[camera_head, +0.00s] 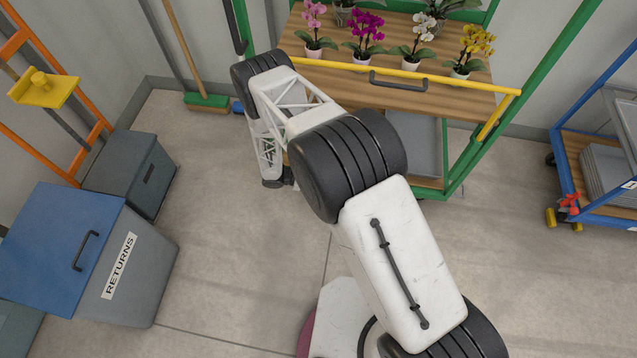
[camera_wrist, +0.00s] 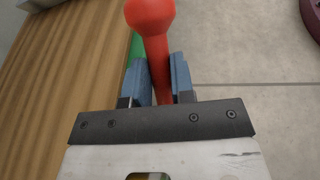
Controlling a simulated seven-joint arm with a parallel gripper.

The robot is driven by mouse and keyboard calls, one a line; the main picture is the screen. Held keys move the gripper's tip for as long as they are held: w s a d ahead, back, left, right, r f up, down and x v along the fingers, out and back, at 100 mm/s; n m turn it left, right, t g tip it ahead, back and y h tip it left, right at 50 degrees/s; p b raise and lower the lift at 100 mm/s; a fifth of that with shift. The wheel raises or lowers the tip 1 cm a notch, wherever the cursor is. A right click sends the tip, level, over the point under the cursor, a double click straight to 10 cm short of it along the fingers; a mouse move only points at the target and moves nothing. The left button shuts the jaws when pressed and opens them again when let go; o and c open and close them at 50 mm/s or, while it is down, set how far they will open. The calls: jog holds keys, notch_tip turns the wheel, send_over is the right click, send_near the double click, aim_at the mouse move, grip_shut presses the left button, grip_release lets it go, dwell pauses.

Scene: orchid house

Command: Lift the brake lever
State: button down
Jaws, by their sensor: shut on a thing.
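The red brake lever (camera_wrist: 152,18), with a rounded knob end, shows at the top middle of the wrist view. My gripper (camera_wrist: 158,80) has its two blue fingers shut on the lever's shaft, one on each side. The knob sticks out beyond the fingertips. The green frame of the orchid cart (camera_head: 460,180) shows just behind the lever in the wrist view. In the head view my own arm covers the lever and the fingers. The lever's lower end and pivot are hidden.
Potted orchids (camera_head: 366,35) stand on the cart's wooden top, behind a yellow bar (camera_head: 420,74). A blue trolley (camera_head: 590,212) stands at right. A grey returns bin (camera_head: 150,275) with a blue lid stands at left. A broom (camera_head: 207,102) leans behind. The floor between is clear.

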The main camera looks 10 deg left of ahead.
jog(key=shift+a+r+h, duration=0.2)
jog(key=shift+a+h, duration=0.3)
jog(key=shift+h, duration=0.1)
jog(key=c, duration=1)
grip_release()
jog(key=shift+o, duration=0.2)
jog(key=shift+a, duration=0.1)
jog(key=v, duration=0.7)
jog(key=shift+a, duration=0.25)
jog(key=shift+s+r, duration=0.15)
jog(key=shift+a, duration=0.1)
